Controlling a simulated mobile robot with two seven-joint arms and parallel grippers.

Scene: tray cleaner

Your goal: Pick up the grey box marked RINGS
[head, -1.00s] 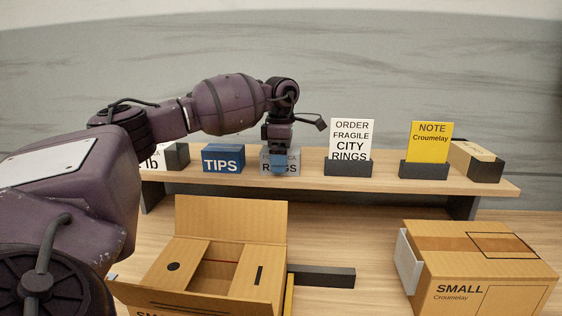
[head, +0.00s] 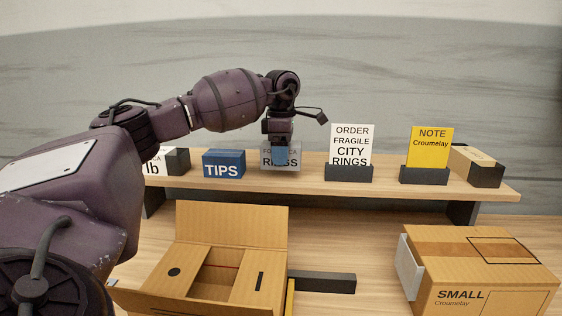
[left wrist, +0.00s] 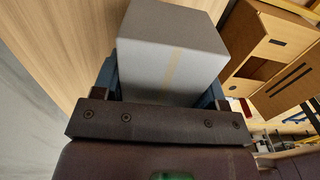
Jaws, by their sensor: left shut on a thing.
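The grey box marked RINGS (head: 267,160) is at the middle of the shelf in the head view, partly hidden by my gripper. My left gripper (head: 280,153) reaches down over it from above and is shut on it. In the left wrist view the grey box (left wrist: 170,62) fills the space between the blue fingers of the gripper (left wrist: 168,85). In the head view the box appears slightly above the shelf board, though any gap under it is hard to make out. My right gripper is not in view.
On the shelf (head: 400,188), a blue TIPS box (head: 223,163) stands close on the left and an order card (head: 351,142) on the right. A yellow note (head: 431,146) is further right. Below are an open carton (head: 232,232) and a closed SMALL carton (head: 478,270).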

